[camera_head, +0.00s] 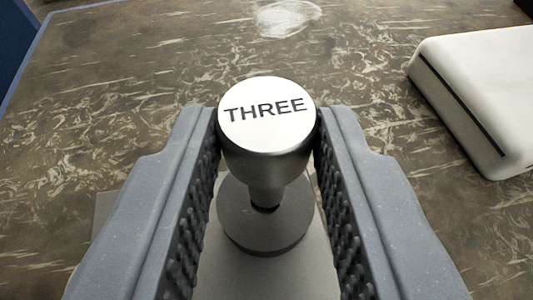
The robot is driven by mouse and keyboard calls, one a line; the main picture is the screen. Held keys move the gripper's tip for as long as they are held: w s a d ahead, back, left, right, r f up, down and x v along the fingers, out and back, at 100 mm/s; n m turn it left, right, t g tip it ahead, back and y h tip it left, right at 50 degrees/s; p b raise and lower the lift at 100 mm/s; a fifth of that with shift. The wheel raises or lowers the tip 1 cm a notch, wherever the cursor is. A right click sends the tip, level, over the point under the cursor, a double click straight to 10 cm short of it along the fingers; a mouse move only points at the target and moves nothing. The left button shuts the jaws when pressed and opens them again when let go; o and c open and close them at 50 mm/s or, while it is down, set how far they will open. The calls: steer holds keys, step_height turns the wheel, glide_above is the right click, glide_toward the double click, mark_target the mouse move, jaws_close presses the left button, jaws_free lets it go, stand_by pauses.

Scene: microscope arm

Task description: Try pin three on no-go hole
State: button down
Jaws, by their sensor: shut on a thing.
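Pin three (267,112) has a bright metal round head marked "THREE" and stands roughly upright in the middle of the view. My gripper (267,143) is shut on its head, with one ridged grey jaw on each side. The pin narrows below the head to a thin dark neck. Under it is a round dark grey disc (262,232) on a flat grey plate (222,276). I cannot tell whether the disc is part of the pin or a separate piece, or whether the pin's lower end is in a hole. No hole or no-go marking shows.
A white rounded box (490,85) with a dark slot lies at the right on the brown patterned tabletop (120,110). A pale patch (290,18) is at the far edge of view. The tabletop left of and beyond the pin is clear.

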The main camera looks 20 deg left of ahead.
steer(key=shift+f+b, duration=0.3)
steer(key=shift+f, duration=0.4)
stand_by(1.4)
steer(key=shift+r, duration=0.1)
step_height(320, 180, up, 7)
steer(key=p, duration=0.1)
steer(key=shift+p, duration=0.4)
stand_by(0.7)
